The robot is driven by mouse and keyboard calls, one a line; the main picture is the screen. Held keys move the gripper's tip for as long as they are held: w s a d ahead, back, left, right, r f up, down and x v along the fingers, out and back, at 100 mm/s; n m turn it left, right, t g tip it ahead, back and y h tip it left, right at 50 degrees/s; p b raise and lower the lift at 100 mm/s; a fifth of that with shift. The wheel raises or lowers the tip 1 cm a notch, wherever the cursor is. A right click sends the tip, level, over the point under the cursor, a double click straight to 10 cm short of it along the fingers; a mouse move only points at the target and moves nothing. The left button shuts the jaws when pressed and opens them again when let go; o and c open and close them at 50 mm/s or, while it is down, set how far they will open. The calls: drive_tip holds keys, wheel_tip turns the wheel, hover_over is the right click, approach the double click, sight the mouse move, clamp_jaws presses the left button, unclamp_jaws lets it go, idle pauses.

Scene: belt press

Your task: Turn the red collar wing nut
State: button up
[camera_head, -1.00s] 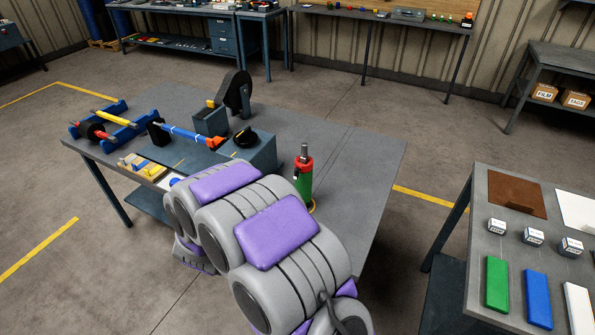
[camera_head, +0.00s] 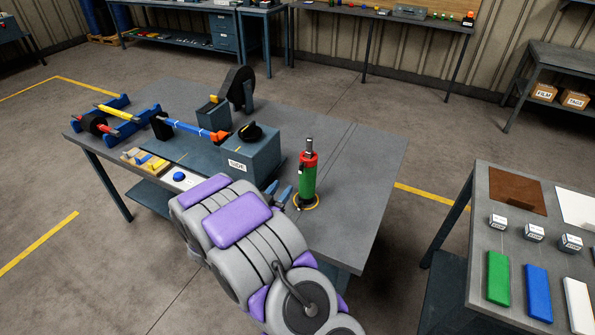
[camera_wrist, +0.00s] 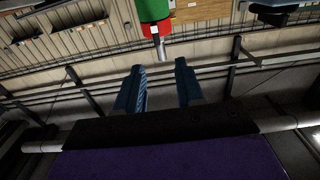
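A green cylinder (camera_head: 308,188) with a red collar (camera_head: 309,159) and a grey post on top stands upright on the grey table, in a yellow ring. A small dark part shows on the collar's left side; I cannot make out the wing nut's shape. My gripper (camera_head: 279,191) is just left of the cylinder, its two blue fingers apart and empty. In the wrist view, my gripper (camera_wrist: 161,72) is open, with the red collar (camera_wrist: 155,27) and the grey post beyond the fingertips, not between them.
A grey-blue box (camera_head: 250,158) with a black knob stands left of the cylinder. Blue racks with rollers (camera_head: 102,120) are at the table's left. The table right of the cylinder is clear (camera_head: 355,190). Another table (camera_head: 480,222) with coloured blocks stands at the right.

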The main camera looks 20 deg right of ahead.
sight(300, 167)
drive_tip(key=x, duration=0.3)
drive_tip(key=b+x, duration=0.1)
drive_tip(key=x, duration=0.6)
drive_tip(key=shift+s+d+f+b, duration=0.15)
drive_tip(key=shift+s+d+b, duration=0.15)
drive_tip(key=shift+d, duration=0.1)
drive_tip(key=shift+w+d, duration=0.1)
drive_tip(key=shift+w, duration=0.45)
drive_tip(key=shift+d, duration=0.35)
drive_tip(key=c, duration=0.4)
drive_tip(key=shift+a, duration=0.2)
clamp_jaws()
